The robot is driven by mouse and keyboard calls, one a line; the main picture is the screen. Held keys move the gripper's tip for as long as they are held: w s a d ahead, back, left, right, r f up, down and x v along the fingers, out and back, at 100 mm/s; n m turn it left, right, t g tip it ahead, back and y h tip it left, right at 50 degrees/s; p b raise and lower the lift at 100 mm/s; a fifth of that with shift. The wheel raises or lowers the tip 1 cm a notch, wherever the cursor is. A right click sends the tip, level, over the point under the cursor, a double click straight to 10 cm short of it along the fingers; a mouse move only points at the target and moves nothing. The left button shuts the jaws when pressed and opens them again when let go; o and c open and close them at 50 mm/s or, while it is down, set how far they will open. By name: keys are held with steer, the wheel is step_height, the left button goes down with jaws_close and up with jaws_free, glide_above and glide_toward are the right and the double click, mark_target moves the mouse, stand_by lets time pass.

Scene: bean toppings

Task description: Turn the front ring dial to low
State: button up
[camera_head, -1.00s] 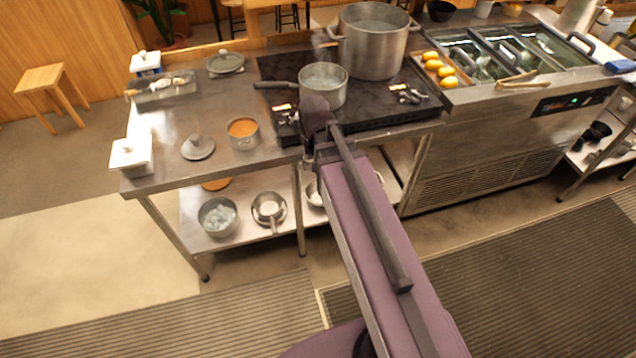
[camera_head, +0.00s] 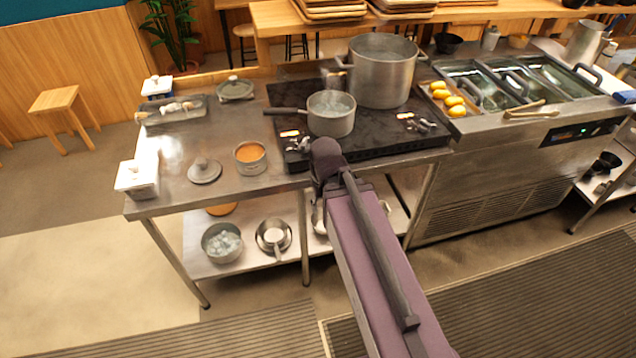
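The black cooktop (camera_head: 381,141) stands on the steel counter. Dials show at two places along its front: a left group (camera_head: 297,143) close to a lit orange display, and a right group (camera_head: 415,122). They are too small to read a setting, and I cannot tell which is the front ring dial. A saucepan (camera_head: 331,121) sits at the left front of the cooktop, and a large pot (camera_head: 382,80) behind it to the right. My purple arm reaches up to the cooktop's front edge, just right of the left dials. My gripper is hidden beyond the arm's end.
Left of the cooktop are a small pot of orange sauce (camera_head: 251,158), a lid (camera_head: 204,171) and a white box (camera_head: 137,179). A tray of yellow items (camera_head: 448,98) stands to the right. Pans sit on the shelf below. The floor in front is clear.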

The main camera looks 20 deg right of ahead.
mark_target(304, 142)
steer(key=w+r+m+p, duration=0.2)
steer(key=w+r+p, duration=0.5)
steer(key=w, duration=0.6)
steer(key=w+r+m+p, duration=0.2)
steer(key=w+r+p, duration=0.6)
steer(key=w, duration=0.4)
steer(key=shift+w+d+r+m, duration=0.15)
steer(key=shift+w+m, duration=0.15)
steer(key=shift+w, duration=0.1)
steer(key=shift+f, duration=0.2)
step_height(304, 142, down, 13)
steer(key=b, duration=1.3)
steer(key=shift+f+b, duration=0.2)
steer(key=shift+b, duration=0.2)
jaws_close()
